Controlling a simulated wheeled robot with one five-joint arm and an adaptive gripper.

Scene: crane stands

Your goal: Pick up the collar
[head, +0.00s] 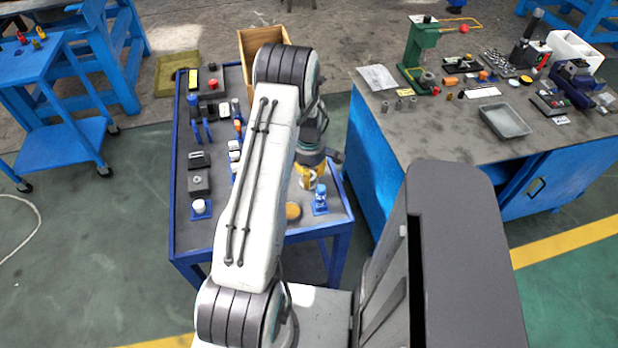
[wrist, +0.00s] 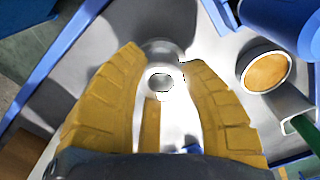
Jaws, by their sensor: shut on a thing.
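My gripper (head: 312,176) is over the front right part of the blue-framed bench, its yellow fingers partly hidden by my arm in the head view. In the wrist view the two yellow fingers of my gripper (wrist: 162,64) are closed on a small, shiny pale metal piece with a round opening, which I take to be the collar (wrist: 160,80). Glare blurs its outline. I cannot make out the collar in the head view, or tell whether it touches the surface below.
A blue stand (head: 320,201) is just in front of my gripper. A round tan piece (head: 292,211) lies to its left. Another blue stand with a white top (head: 200,207) is further left. A workbench with a green press (head: 420,52) stands to the right.

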